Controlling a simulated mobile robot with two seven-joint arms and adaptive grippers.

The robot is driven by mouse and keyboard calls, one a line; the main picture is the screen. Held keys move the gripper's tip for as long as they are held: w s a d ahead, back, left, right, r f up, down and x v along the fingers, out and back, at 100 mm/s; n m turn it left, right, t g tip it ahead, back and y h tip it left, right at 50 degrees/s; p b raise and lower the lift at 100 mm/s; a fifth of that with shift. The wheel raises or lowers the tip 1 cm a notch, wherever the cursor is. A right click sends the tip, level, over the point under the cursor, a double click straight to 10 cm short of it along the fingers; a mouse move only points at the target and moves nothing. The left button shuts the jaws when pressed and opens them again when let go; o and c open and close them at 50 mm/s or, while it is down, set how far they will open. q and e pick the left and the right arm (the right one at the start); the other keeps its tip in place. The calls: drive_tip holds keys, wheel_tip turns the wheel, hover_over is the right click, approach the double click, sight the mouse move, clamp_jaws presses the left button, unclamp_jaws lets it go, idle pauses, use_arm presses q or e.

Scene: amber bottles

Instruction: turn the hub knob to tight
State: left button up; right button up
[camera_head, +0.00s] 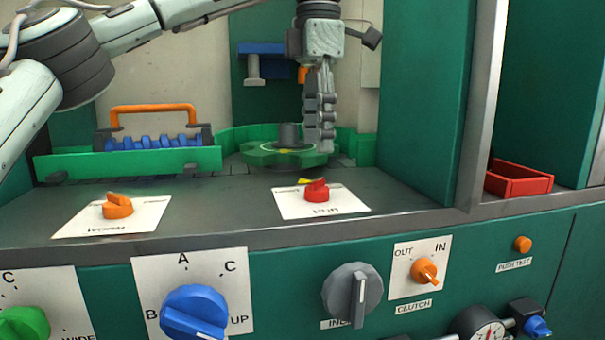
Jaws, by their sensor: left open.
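A red knob (317,190) sits on a white plate (349,204) on the counter, in front of a green wheel (258,154) with a grey hub (289,134). An orange knob (117,206) sits on another white plate (76,223) to the left. My left gripper (320,148) points down beside the grey hub, above and behind the red knob and apart from it. It is open, seen nearly edge-on, and holds nothing visible. My right gripper is out of view.
The front panel carries a blue knob (193,309), a grey dial (352,290) and an orange clutch knob (425,270). A green rail (126,163) and orange handle (152,108) stand at left. A teal post (424,95) bounds the counter at right. Bare counter separates the two plates.

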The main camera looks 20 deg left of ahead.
sight(317, 181)
use_arm(q)
drive_tip(key=shift+f, duration=0.35)
wheel_tip(317, 181, down, 6)
drive_tip(key=shift+f+b, duration=0.1)
drive_tip(key=shift+b, duration=0.2)
drive_tip(key=shift+f, duration=0.4)
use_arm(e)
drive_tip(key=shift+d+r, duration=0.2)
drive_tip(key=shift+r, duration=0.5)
use_arm(q)
drive_tip(key=shift+c, duration=0.2)
drive_tip(key=c, duration=1.1)
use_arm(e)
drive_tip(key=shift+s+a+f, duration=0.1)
